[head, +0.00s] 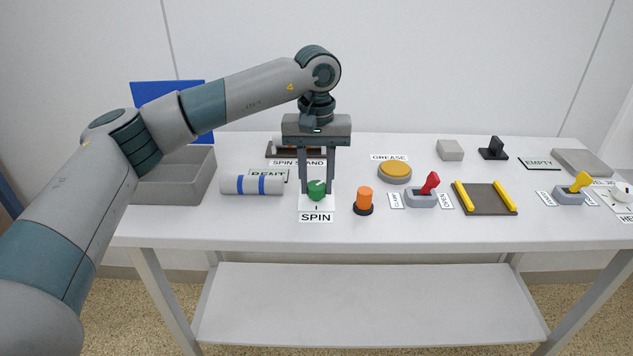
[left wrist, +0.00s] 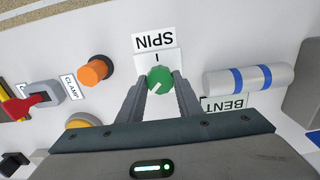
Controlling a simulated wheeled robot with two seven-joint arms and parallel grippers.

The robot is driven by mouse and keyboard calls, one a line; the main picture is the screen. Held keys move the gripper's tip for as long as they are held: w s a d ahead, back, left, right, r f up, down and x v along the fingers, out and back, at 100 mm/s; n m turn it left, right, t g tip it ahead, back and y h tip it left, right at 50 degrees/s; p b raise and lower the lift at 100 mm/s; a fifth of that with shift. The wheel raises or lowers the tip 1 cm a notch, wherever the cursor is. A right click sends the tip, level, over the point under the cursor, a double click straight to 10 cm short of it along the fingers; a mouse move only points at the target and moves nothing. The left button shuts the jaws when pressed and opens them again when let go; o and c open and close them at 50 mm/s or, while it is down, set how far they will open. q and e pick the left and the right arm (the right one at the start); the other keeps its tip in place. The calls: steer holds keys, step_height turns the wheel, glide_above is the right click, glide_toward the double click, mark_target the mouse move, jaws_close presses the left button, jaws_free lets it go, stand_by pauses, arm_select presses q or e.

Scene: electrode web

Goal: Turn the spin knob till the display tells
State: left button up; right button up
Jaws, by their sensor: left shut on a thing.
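The green spin knob (head: 316,190) stands on a white plate (head: 316,204) with the label SPIN (head: 316,217) at its front. My left gripper (head: 317,185) points straight down over it, shut on the knob, one finger on each side. In the left wrist view the knob (left wrist: 159,79) sits between the fingertips, with a white pointer line on its top, slanted away from the black mark on the plate. No display with a readable reading shows. My right gripper is in neither view.
A grey cylinder with blue bands (head: 252,185) lies left of the knob, by the BENT label. An orange knob (head: 364,198) stands close on the right. Farther right are a red lever (head: 430,184), a brown tray with yellow rails (head: 486,198) and a yellow lever (head: 580,182).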

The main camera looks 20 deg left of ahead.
mark_target(316, 185)
arm_select(q)
steer(key=shift+w+r+m, duration=0.1)
steer(key=shift+r+m, duration=0.05)
steer(key=shift+m, duration=0.85)
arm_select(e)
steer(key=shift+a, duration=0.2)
arm_select(q)
steer(key=o, duration=1)
steer(key=shift+o, duration=0.2)
step_height(316, 185, up, 17)
steer(key=shift+r+p, duration=0.15)
steer(key=shift+p, duration=0.2)
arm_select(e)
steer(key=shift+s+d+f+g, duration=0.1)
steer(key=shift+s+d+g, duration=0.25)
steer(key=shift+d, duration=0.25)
